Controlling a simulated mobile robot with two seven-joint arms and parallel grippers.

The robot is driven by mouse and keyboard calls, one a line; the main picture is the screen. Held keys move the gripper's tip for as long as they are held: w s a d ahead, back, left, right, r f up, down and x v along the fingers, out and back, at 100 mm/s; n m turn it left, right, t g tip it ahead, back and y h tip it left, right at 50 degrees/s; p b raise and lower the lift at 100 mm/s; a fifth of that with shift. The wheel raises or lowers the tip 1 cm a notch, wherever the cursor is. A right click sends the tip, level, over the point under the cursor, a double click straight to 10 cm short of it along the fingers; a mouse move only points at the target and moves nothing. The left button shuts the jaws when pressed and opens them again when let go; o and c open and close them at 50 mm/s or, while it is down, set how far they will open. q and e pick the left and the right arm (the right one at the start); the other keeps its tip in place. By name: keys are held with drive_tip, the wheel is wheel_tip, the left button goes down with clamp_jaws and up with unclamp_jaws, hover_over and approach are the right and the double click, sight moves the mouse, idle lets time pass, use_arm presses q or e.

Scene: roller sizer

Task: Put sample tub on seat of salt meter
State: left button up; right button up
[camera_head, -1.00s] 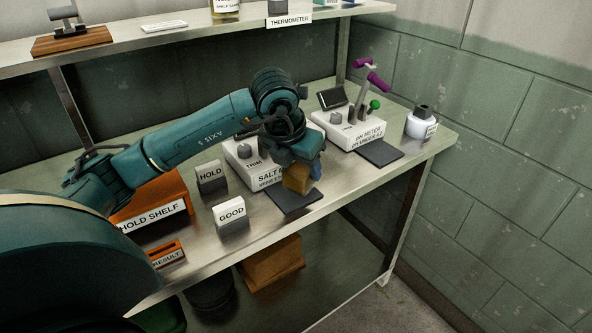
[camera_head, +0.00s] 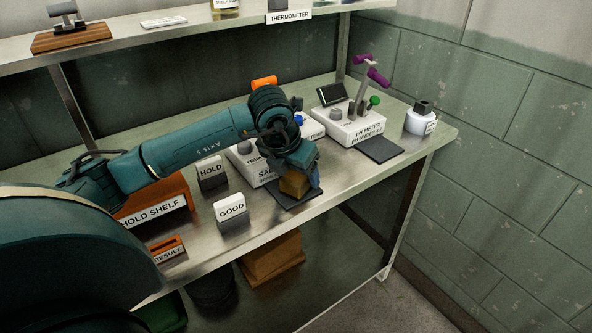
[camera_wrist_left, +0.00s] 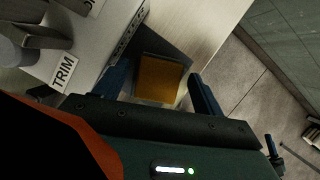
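The sample tub (camera_head: 294,186) is a mustard-yellow block at the tip of my left gripper (camera_head: 299,180). The tub is upright over the dark seat pad (camera_head: 293,201) at the front of the white salt meter (camera_head: 240,160). It is at or just above the pad; contact is hidden. My arm hides much of the meter. My right gripper is not in view.
A pH meter (camera_head: 347,127) with its own pad (camera_head: 381,150) stands to the right, with a white bottle (camera_head: 420,123) beyond. HOLD (camera_head: 211,171) and GOOD (camera_head: 230,211) blocks stand left of the pad. The orange hold shelf (camera_head: 165,190) is farther left. The bench's front edge is close.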

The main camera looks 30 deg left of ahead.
use_arm(q)
drive_tip(key=shift+o, duration=0.6)
drive_tip(key=shift+r, duration=0.1)
drive_tip(key=v, duration=1.2)
